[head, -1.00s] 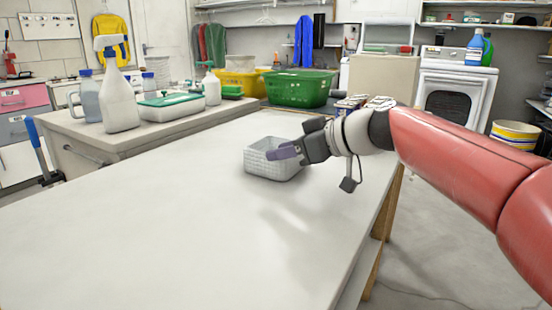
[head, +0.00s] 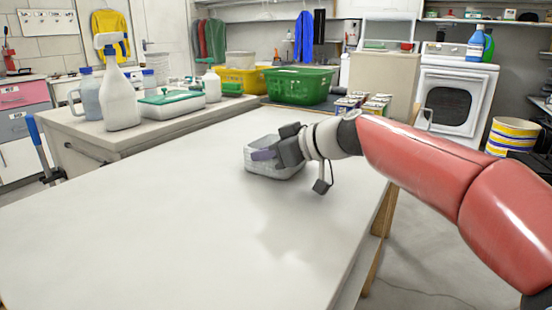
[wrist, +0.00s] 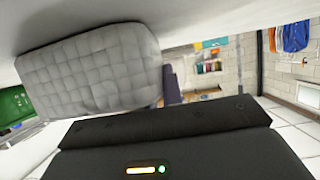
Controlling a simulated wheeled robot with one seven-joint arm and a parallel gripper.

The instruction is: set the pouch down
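The pouch (head: 275,170) is pale grey with a quilted grid pattern. In the head view it is at the far part of the white table (head: 190,230), low over or on the top; I cannot tell if its underside touches. My gripper (head: 262,155) is at the pouch, coming from the right, with a purple finger across its upper part. In the wrist view the pouch (wrist: 90,70) fills the left, close to the pale table surface, and one purple finger (wrist: 172,86) shows at its right side. The other finger is hidden, so the grip is unclear.
A side counter at the left holds a white spray bottle (head: 120,95), jugs and a green-lidded box (head: 170,103). Green (head: 298,86) and yellow tubs stand beyond the table. Small boxes (head: 362,104) are behind my arm. The near tabletop is clear.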

